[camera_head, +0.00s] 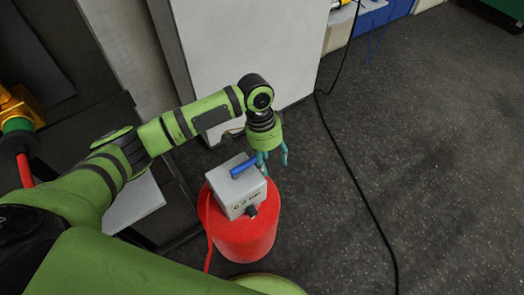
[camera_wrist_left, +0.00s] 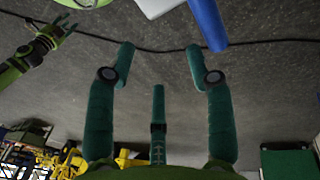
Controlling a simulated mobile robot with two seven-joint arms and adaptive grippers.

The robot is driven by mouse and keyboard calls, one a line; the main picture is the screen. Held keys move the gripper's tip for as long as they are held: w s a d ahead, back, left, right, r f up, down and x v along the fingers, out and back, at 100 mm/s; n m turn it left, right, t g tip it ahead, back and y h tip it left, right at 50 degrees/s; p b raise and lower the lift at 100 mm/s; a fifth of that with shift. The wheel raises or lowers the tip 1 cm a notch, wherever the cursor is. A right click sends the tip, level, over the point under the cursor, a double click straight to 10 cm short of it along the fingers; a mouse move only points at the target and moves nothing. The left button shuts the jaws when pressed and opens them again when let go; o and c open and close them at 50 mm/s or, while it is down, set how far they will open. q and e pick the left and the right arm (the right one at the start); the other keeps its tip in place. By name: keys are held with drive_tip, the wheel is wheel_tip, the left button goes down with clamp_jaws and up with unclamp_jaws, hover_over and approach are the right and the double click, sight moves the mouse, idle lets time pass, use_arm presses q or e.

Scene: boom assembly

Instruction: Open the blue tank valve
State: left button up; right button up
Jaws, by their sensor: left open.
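The blue valve handle (camera_head: 243,166) is a short bar on top of a light grey box (camera_head: 237,193). The box sits on a red round tank (camera_head: 246,240). My left gripper (camera_head: 274,157) is just right of the handle, with its teal fingers apart and empty. In the left wrist view the blue handle (camera_wrist_left: 208,22) shows at the top, beyond and beside the right-hand finger of my left gripper (camera_wrist_left: 160,60); it is not between the fingers. My right gripper (camera_wrist_left: 63,26) shows small at the upper left of that view, its fingers spread.
A large light grey cabinet (camera_head: 235,50) stands behind the tank. A black cable (camera_head: 345,160) runs along the dark floor to the right. A red hose (camera_head: 208,235) hangs along the tank's left side. The floor right of the tank is mostly clear.

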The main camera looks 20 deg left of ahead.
sight(250, 164)
use_arm(q)
drive_tip(key=w+a+r+n, duration=0.1)
drive_tip(key=w+a+r, duration=0.3)
drive_tip(key=a, duration=0.1)
drive_tip(key=shift+y, duration=0.4)
drive_tip(key=shift+s+d+f, duration=0.15)
drive_tip(key=shift+d+f, duration=0.1)
drive_tip(key=shift+f, duration=0.9)
drive_tip(key=shift+s+d+f, duration=0.2)
drive_tip(key=shift+d+f, duration=0.05)
drive_tip(key=shift+f, duration=0.95)
drive_tip(key=shift+s+d+f, duration=0.15)
drive_tip(key=shift+d+f, duration=0.1)
drive_tip(key=shift+f, duration=0.9)
clamp_jaws()
